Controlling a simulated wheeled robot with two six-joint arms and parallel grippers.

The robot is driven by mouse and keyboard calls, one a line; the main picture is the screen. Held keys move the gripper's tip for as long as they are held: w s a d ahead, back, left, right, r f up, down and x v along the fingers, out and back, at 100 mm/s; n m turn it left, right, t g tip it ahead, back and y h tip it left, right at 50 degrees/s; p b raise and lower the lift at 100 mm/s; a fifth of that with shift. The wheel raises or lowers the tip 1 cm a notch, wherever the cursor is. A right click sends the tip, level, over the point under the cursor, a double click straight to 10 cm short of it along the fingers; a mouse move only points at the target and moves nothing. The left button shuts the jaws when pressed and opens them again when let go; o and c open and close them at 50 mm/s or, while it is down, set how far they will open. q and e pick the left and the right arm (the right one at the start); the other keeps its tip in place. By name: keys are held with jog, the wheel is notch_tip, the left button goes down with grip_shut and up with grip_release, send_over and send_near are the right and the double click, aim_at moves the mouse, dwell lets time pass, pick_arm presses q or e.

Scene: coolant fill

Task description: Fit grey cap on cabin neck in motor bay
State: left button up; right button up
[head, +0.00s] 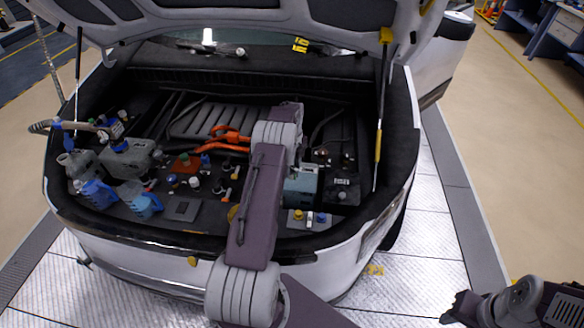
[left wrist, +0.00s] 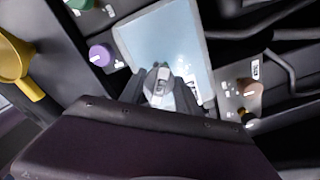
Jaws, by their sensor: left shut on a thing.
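A grey cap (left wrist: 160,82) with a pale raised grip shows in the left wrist view. My left gripper (left wrist: 161,92) is shut on it, one dark finger on each side. The cap appears in front of a pale blue box (left wrist: 165,40); I cannot tell whether it touches anything below. In the head view my left arm reaches into the motor bay and hides its gripper and the cap. The same box (head: 301,186) shows just right of that arm. The cabin neck cannot be made out. My right gripper (head: 458,307) is at the lower right, outside the car; its opening is unclear.
Purple (left wrist: 100,54) and brown (left wrist: 249,87) caps flank the box. A yellow funnel-like part (left wrist: 14,62) is at the left. Blue jugs (head: 146,203) and a grey jug (head: 128,158) stand in the bay's left side. The raised hood (head: 240,18) is overhead.

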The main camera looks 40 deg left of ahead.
pick_arm(q)
jog(key=shift+f+m, duration=0.1)
jog(key=shift+m, duration=1.1)
jog(key=o, duration=1.2)
notch_tip(320, 180, up, 9)
jog(key=shift+r+b, duration=0.1)
jog(key=shift+b, duration=0.3)
